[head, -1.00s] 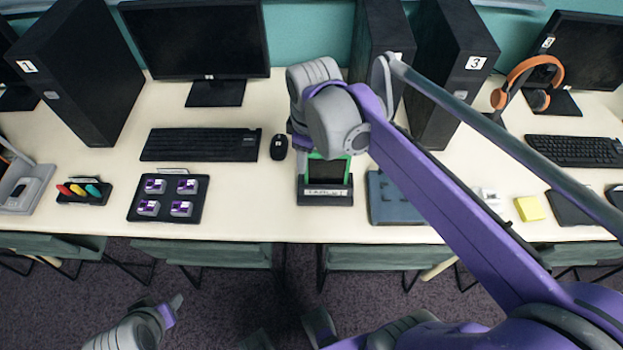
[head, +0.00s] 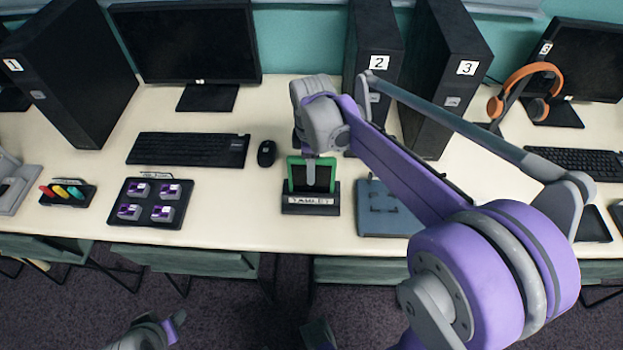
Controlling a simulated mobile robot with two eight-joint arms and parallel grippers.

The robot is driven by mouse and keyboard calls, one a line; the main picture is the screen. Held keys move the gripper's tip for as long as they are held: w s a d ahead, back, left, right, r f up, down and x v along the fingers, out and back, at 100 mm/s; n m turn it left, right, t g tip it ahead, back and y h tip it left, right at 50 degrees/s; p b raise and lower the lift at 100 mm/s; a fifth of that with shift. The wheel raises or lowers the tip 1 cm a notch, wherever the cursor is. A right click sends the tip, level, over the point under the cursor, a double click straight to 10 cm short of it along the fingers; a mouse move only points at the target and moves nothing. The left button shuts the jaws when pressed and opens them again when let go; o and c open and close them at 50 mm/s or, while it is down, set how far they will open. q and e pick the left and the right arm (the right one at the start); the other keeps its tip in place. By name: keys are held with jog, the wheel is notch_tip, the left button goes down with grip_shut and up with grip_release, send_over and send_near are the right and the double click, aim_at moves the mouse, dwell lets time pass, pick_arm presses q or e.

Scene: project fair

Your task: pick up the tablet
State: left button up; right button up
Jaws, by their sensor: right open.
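The tablet (head: 298,178) has a green frame and a dark screen. It stands upright in a black holder (head: 311,207) labelled TABLET, near the front edge of the table. My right gripper (head: 311,170) is open at the tablet, with one grey finger in front of its screen. The other finger is hidden, and I cannot tell if the fingers touch the tablet. My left gripper (head: 172,325) is low at the bottom edge, in front of the table and away from the tablet. Its jaw state is unclear.
A blue-grey case (head: 385,212) lies just right of the holder. A mouse (head: 267,153) and keyboard (head: 188,149) lie to the left. A black tray (head: 150,202) holds several purple-and-white pieces. Computer towers (head: 372,60) stand behind. The table between tray and holder is clear.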

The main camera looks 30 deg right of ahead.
notch_tip(320, 180, down, 2)
jog(key=shift+f, duration=0.1)
grip_shut()
dwell(1.5)
